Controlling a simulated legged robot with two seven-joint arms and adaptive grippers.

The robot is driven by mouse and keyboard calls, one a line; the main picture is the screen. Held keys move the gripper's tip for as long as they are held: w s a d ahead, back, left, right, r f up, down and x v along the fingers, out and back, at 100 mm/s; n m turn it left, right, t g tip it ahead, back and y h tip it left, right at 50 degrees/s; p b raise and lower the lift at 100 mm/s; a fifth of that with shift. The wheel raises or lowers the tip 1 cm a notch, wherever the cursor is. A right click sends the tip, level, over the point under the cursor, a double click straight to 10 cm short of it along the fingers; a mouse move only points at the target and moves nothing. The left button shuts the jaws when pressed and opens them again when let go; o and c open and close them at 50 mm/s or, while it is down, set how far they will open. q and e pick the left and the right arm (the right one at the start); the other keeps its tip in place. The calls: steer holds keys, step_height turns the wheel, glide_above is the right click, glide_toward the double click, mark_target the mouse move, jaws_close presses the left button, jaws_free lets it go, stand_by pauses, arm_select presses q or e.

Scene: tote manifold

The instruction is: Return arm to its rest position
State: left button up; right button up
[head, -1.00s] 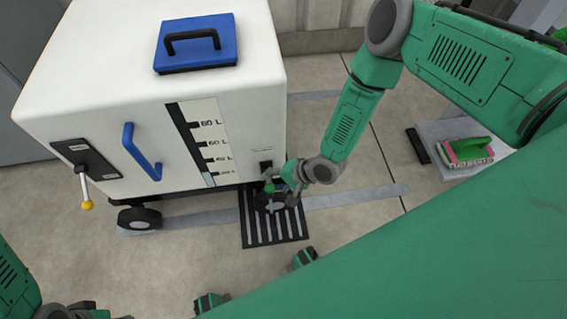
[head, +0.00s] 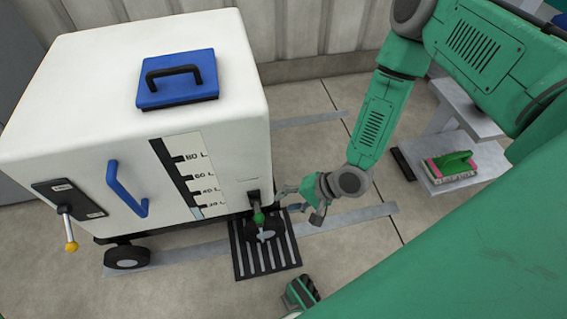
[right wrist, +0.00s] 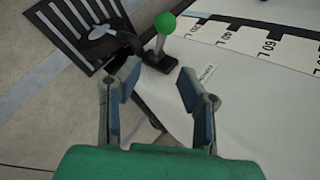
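My right gripper (head: 312,201) is beside the lower right corner of the white tote (head: 80,85), just right of the green-knobbed valve lever (head: 259,215). In the right wrist view my right gripper (right wrist: 155,98) has its two fingers spread apart with nothing between them. The green knob (right wrist: 165,22) shows beyond the fingertips, apart from them. The lever stands by a black outlet above the floor drain grate (head: 265,250). My left gripper is not in the head view.
The tote has a blue lid (head: 178,80), a blue handle (head: 126,188) and a yellow-tipped lever (head: 70,245). Floor right of the grate is open.

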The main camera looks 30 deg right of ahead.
steer(key=s+n+g+h, duration=0.3)
steer(key=s+n, duration=0.3)
steer(key=s, duration=0.4)
steer(key=s+d+r+n+g+h, duration=0.2)
steer(key=s+d+r+n+h, duration=0.25)
steer(key=s+d, duration=0.3)
step_height(320, 180, up, 12)
steer(key=p, duration=1.2)
steer(key=shift+a+r, duration=0.25)
steer(key=shift+a, duration=0.05)
steer(key=shift+f+n+y, duration=0.1)
steer(key=shift+n+y, duration=0.15)
steer(key=shift+s, duration=0.15)
